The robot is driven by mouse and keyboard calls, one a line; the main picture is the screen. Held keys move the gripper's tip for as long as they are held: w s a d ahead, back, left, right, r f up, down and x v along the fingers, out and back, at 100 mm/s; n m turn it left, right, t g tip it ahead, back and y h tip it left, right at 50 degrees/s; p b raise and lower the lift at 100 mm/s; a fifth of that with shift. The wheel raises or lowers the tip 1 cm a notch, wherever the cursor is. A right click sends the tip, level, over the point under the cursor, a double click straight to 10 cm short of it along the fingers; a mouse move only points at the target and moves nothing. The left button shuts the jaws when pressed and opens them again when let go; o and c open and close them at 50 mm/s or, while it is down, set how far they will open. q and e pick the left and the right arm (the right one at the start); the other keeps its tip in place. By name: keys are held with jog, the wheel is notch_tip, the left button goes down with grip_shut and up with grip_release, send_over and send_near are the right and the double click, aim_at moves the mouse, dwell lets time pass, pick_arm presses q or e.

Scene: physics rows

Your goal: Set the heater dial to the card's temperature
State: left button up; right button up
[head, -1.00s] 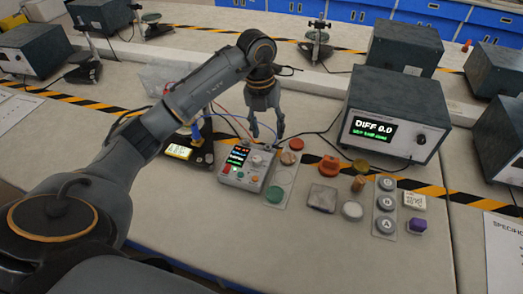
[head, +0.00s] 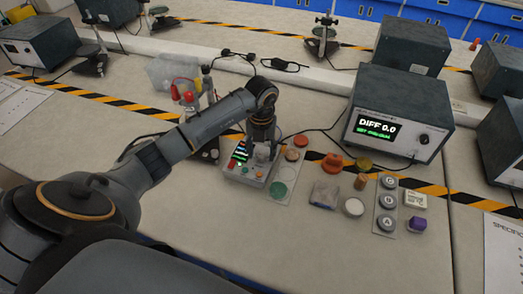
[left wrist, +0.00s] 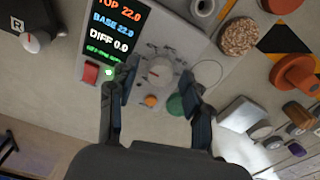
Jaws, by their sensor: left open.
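The small heater control box (head: 243,172) stands on the bench, its lit screen in view. In the left wrist view the screen (left wrist: 118,28) reads TOP 22.0, BASE 22.0 and DIFF 0.0. In the head view my left gripper (head: 261,153) points down over the box and hides the dial.
A large instrument (head: 396,115) showing DIFF 0.0 stands behind to the right. Discs, an orange knob (head: 332,162), a purple block (head: 416,225) and a lettered button strip (head: 386,207) lie right of the box. The front bench is clear.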

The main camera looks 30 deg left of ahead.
pick_arm(q)
jog(key=shift+f, duration=0.3)
grip_shut()
